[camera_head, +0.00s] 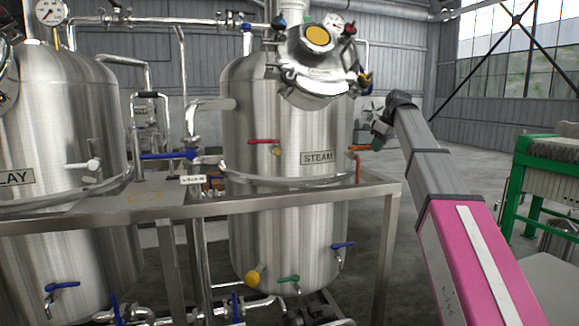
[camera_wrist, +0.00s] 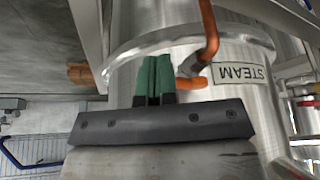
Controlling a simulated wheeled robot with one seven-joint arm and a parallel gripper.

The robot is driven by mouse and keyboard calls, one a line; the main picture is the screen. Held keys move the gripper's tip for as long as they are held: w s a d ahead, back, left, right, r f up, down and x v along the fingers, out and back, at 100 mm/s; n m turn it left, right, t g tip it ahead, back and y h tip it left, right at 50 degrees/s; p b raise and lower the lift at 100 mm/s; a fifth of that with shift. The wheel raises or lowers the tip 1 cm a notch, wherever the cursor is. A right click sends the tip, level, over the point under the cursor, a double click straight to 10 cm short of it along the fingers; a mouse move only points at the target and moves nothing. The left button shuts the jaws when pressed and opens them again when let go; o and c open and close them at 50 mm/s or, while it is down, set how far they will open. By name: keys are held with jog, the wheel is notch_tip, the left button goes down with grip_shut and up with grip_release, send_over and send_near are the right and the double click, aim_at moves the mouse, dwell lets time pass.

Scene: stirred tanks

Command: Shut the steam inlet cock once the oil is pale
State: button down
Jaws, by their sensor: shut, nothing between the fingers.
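The steel tank with a STEAM plate (camera_head: 317,158) stands in the middle of the head view; the plate appears upside down in the wrist view (camera_wrist: 240,74). An orange lever (camera_head: 360,148) lies near level just right of the plate, above an upright orange pipe (camera_head: 358,172). The wrist view shows this lever (camera_wrist: 193,83) and pipe (camera_wrist: 209,28) too. A round window (camera_head: 318,36) on the tank's top shows deep yellow. My gripper (camera_head: 377,138), with green fingers, is right of the lever. In the wrist view its fingers (camera_wrist: 153,62) are together and empty, beside the lever, seemingly apart from it.
A red lever (camera_head: 263,142) is left of the plate and a blue one (camera_head: 168,155) farther left. A steel frame rail (camera_head: 290,200) runs before the tank. Another tank (camera_head: 60,130) stands left. A green rack (camera_head: 520,185) is at right. Floor between frame and rack looks clear.

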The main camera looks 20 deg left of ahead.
jog(key=shift+w+a, duration=0.3)
jog(key=shift+w, duration=0.2)
jog(key=shift+s+d, duration=0.25)
jog(key=shift+s, duration=0.15)
jog(key=shift+r, duration=0.1)
notch_tip(320, 180, up, 7)
dwell(1.3)
